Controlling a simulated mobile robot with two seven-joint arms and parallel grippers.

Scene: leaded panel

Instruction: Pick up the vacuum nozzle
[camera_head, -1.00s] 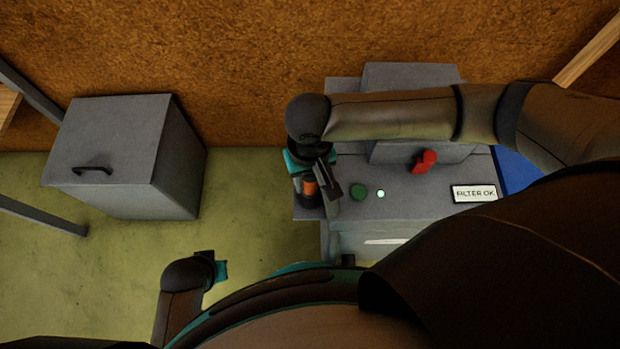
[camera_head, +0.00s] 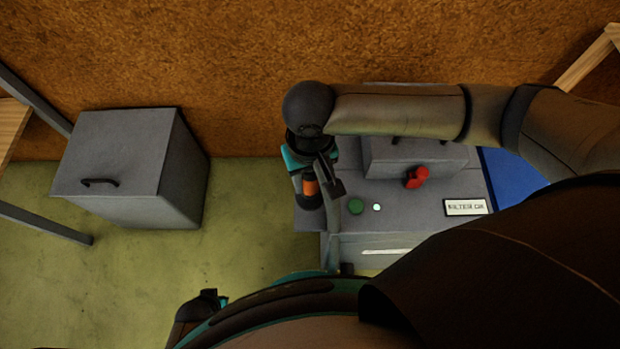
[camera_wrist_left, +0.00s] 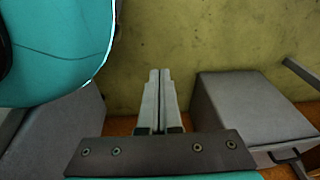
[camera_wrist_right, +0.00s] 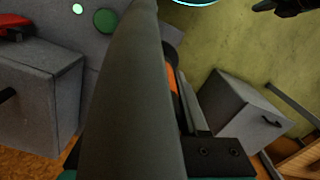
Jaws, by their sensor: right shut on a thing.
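The vacuum nozzle (camera_wrist_right: 130,100) appears in the right wrist view as a thick dark grey tube close to the camera, with an orange part (camera_wrist_right: 172,82) beside it. The orange part also shows in the head view (camera_head: 311,188), at the left end of the grey machine. My right gripper (camera_head: 328,188) is shut on the nozzle, pointing down there; its fingers are partly hidden behind the tube in the right wrist view (camera_wrist_right: 192,108). My left gripper (camera_wrist_left: 160,85) is shut and empty in the left wrist view, over the floor.
The grey machine (camera_head: 395,215) has a green button (camera_head: 355,206), a red knob (camera_head: 416,176) and a "FILTER OK" label (camera_head: 465,207). A grey cabinet (camera_head: 120,155) stands at left. Green floor (camera_head: 250,215) between them is clear. A brown wall (camera_head: 240,50) is behind.

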